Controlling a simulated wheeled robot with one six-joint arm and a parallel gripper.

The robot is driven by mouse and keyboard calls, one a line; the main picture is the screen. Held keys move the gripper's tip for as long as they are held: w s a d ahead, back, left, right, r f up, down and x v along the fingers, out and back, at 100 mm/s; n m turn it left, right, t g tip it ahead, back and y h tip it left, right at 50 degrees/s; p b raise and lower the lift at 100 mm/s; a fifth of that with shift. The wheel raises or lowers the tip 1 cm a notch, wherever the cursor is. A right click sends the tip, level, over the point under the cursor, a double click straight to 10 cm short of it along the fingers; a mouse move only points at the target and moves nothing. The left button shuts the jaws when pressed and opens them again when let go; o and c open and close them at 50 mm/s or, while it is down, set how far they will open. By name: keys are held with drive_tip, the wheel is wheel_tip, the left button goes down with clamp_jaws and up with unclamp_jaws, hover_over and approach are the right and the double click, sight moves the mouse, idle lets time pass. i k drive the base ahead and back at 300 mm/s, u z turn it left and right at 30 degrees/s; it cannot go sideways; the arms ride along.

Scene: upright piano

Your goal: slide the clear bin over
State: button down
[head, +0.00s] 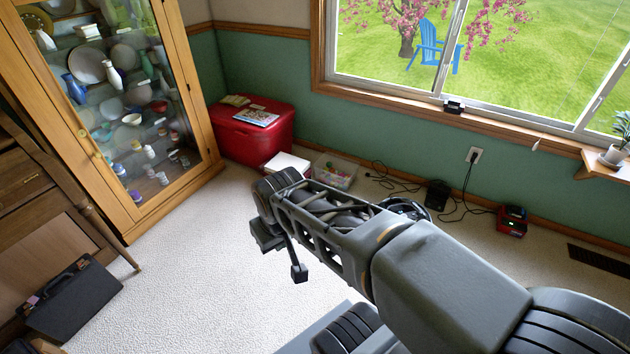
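The clear bin (345,182) is a low see-through box on the carpet by the green wall, right of the red chest. Small colourful items show inside it. My arm crosses in front and hides its lower part. My gripper (282,256) hangs over the carpet, nearer to me than the bin and to its left in the picture. Its two fingers are spread apart with nothing between them. It appears clear of the bin.
A red chest (250,136) with books on top stands in the corner, with a white object (287,162) before it. Black cables and an adapter (437,194) lie right of the bin. A glass cabinet (125,90) and black case (75,298) stand left. Carpet between is open.

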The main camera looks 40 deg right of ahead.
sight(341, 164)
drive_tip(key=u, duration=0.3)
drive_tip(key=i, duration=2.35)
drive_tip(key=z, duration=1.55)
drive_tip(key=i, duration=0.85)
drive_tip(key=z, duration=0.75)
